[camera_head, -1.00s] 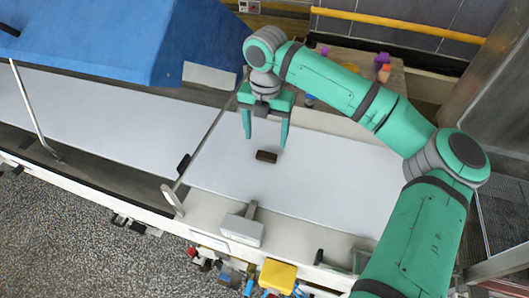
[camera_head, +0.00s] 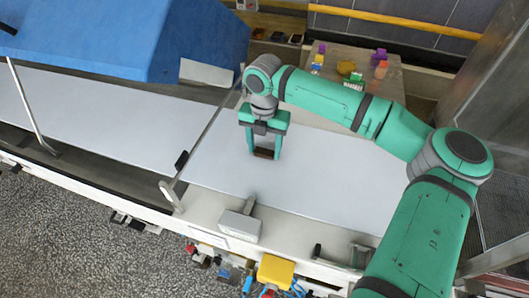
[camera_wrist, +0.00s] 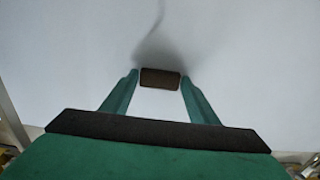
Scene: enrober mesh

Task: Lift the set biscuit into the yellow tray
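The dark brown biscuit (camera_head: 264,152) lies on the white belt, below and between my gripper's fingers; it also shows in the wrist view (camera_wrist: 160,78). My gripper (camera_head: 264,155) points down with one finger on each side of the biscuit. In the wrist view, narrow gaps seem to show between the fingertips and the biscuit's ends, so it looks open around it.
The white belt (camera_head: 330,180) is bare around the biscuit. A blue hood (camera_head: 130,35) covers the left, with a thin rail beside the gripper. A grey box (camera_head: 240,225) stands at the belt's front edge.

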